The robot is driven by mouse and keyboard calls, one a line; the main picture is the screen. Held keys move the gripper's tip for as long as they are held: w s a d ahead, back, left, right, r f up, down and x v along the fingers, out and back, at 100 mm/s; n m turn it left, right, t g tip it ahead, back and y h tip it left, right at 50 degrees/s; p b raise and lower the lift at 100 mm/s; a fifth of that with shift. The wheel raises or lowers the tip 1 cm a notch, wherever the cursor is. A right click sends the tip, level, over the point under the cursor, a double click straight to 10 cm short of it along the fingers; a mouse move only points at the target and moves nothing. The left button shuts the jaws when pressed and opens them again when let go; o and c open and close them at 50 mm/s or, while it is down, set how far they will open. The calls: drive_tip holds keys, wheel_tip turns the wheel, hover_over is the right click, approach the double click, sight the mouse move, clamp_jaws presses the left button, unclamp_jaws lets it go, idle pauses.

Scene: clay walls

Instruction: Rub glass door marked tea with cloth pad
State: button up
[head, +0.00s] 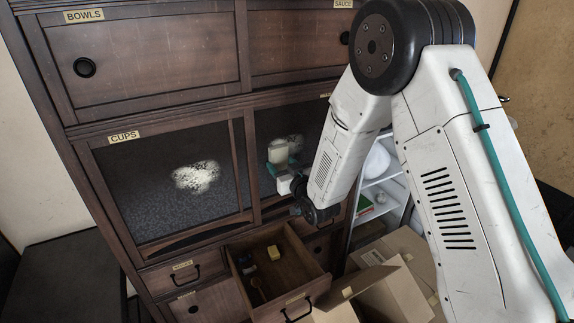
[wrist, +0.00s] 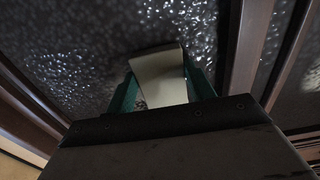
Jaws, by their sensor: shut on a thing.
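My gripper (head: 284,166) has teal fingers and is shut on a pale cloth pad (head: 278,152). In the wrist view the pad (wrist: 160,82) sits between the fingers (wrist: 162,98), close against dark textured glass. The pad is at the right glass door (head: 304,123), beside a whitish smudge (head: 295,142). Whether it touches the glass is unclear. That door's label (head: 326,95) is partly hidden by my arm and too small to read, so I cannot confirm "tea". The left glass door (head: 140,205) is marked CUPS and carries a larger white smudge (head: 196,177).
Open cardboard boxes (head: 395,293) stand at lower right, before a white shelf unit (head: 383,180). Upper wooden doors (head: 150,60) are shut. A dark low block (head: 65,280) is at lower left.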

sight(299, 147)
drive_tip(key=shift+r, duration=1.35)
drive_tip(key=shift+w+d+f, duration=0.1)
drive_tip(key=shift+w+d, duration=0.15)
drive_tip(key=shift+d, duration=0.4)
drive_tip(key=shift+w+d+r, duration=0.1)
drive_tip(key=shift+w+d, duration=0.1)
drive_tip(key=shift+d, duration=0.5)
drive_tip(key=shift+w+d+f, duration=0.1)
drive_tip(key=shift+w+d, duration=0.15)
drive_tip(key=shift+d, duration=0.4)
drive_tip(key=shift+w+d, duration=0.55)
drive_tip(key=shift+d, duration=0.65)
drive_tip(key=shift+w+d, duration=0.55)
drive_tip(key=shift+d, duration=0.65)
drive_tip(key=shift+w+d, duration=0.55)
drive_tip(key=shift+d, duration=0.65)
drive_tip(key=shift+s+a, duration=0.3)
drive_tip(key=shift+a, duration=0.35)
drive_tip(key=shift+s+a, duration=0.35)
drive_tip(key=shift+a, duration=0.3)
drive_tip(key=shift+s+a, duration=0.3)
drive_tip(key=shift+a, duration=0.35)
drive_tip(key=shift+s+a, duration=0.45)
drive_tip(key=shift+a, duration=0.8)
drive_tip(key=shift+s+a, duration=0.45)
drive_tip(key=shift+a, duration=0.75)
drive_tip(key=shift+s+a, duration=0.45)
drive_tip(key=shift+a, duration=0.8)
drive_tip(key=v, duration=0.6)
